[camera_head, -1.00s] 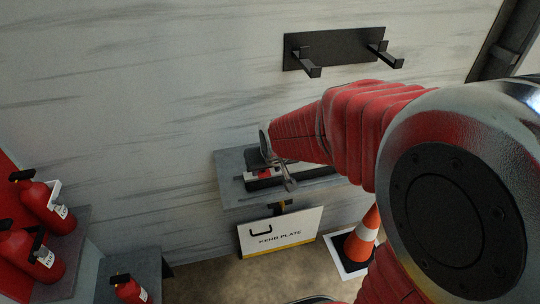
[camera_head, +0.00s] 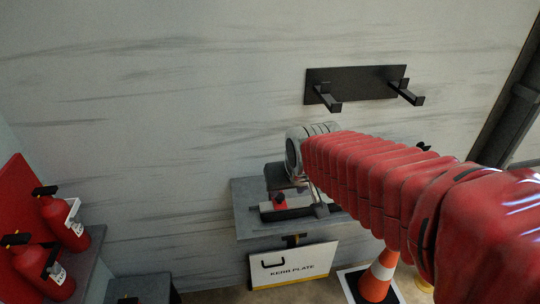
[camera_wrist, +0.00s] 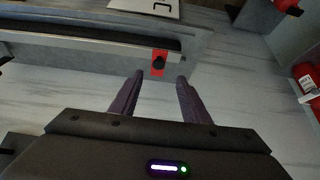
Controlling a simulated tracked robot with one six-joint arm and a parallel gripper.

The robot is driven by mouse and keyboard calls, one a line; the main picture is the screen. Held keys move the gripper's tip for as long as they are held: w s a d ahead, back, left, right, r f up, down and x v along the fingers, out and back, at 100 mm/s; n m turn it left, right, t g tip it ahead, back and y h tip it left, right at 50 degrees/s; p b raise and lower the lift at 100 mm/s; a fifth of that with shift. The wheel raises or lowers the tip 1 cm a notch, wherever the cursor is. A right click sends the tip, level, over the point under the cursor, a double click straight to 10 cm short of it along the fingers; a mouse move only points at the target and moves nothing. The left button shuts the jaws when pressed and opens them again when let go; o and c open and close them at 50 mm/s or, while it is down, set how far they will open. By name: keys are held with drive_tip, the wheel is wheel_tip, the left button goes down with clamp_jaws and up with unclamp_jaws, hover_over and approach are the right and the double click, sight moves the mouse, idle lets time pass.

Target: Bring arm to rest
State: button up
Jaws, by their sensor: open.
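My arm, in a red ribbed sleeve, reaches across the head view from the lower right toward the wall shelf. My gripper (camera_wrist: 157,92) shows in the wrist view with its two dark fingers apart and nothing between them.
A black two-armed bracket (camera_head: 355,84) is on the wall above. A white "KERB PLATE" board (camera_head: 295,266) hangs below the shelf. An orange and white cone (camera_head: 377,276) stands at lower right. Red extinguishers (camera_head: 62,220) are at left. The wall at upper left is clear.

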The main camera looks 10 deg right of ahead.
drive_tip(key=shift+s, duration=0.1)
idle(0.4)
drive_tip(key=s+r, duration=0.2)
drive_tip(key=s, duration=1.3)
drive_tip(key=shift+s+d+r+g, duration=0.15)
drive_tip(key=shift+s+d+g, duration=0.15)
drive_tip(key=shift+s, duration=0.1)
idle(0.9)
drive_tip(key=shift+c, duration=1.4)
drive_tip(key=shift+a, duration=0.15)
